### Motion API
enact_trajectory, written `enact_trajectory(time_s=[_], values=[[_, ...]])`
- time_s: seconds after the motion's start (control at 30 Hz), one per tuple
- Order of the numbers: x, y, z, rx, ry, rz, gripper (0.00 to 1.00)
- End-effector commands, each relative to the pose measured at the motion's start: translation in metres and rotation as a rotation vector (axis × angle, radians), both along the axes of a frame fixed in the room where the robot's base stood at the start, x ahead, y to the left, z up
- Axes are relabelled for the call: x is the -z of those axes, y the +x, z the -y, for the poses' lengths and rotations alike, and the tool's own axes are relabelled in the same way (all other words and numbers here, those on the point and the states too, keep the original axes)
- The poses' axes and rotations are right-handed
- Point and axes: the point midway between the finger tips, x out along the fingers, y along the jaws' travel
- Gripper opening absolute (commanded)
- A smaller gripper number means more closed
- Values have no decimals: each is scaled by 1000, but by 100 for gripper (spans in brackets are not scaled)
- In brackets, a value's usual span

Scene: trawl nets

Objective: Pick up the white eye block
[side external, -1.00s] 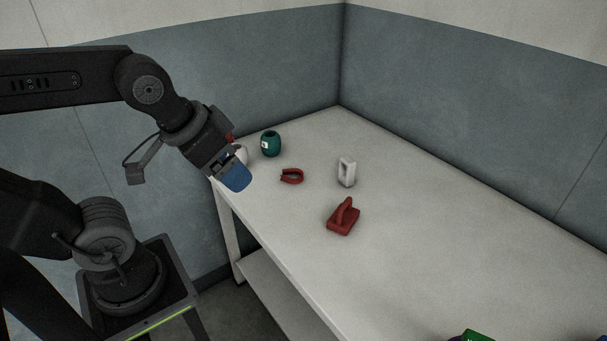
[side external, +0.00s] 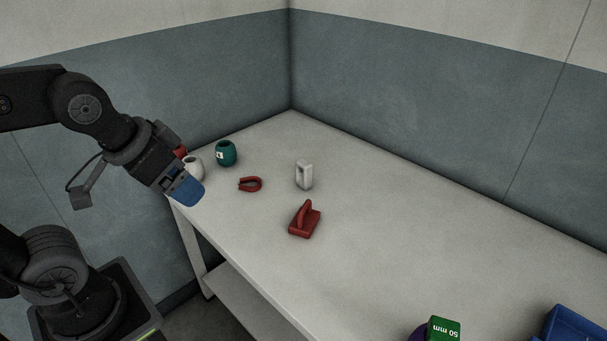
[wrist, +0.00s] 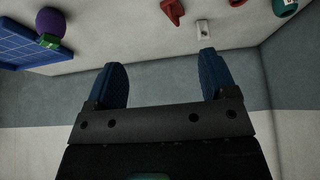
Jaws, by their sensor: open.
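The white eye block (side external: 304,175) stands upright on the table toward its far end, with an opening through it. It also shows in the wrist view (wrist: 204,30), near the top beyond the right-hand fingertip. My gripper (side external: 187,189) is at the left of the side view, over the table's left edge, well apart from the block. In the wrist view my gripper (wrist: 161,62) shows two blue fingers spread wide, with nothing between them.
A red block with an upright part (side external: 304,220) stands in front of the eye block. A red horseshoe-shaped piece (side external: 250,184), teal pot (side external: 226,153) and white pot (side external: 194,167) lie leftward. A green block (side external: 443,328) and blue crate (side external: 577,326) are at lower right.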

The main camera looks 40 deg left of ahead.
Motion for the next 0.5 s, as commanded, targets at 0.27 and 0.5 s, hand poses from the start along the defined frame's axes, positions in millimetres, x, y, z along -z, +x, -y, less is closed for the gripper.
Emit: enact_trajectory(time_s=[0.27,0.5], values=[[0,0,0,0,0,0,83],[-11,34,-4,10,2,-17,83]])
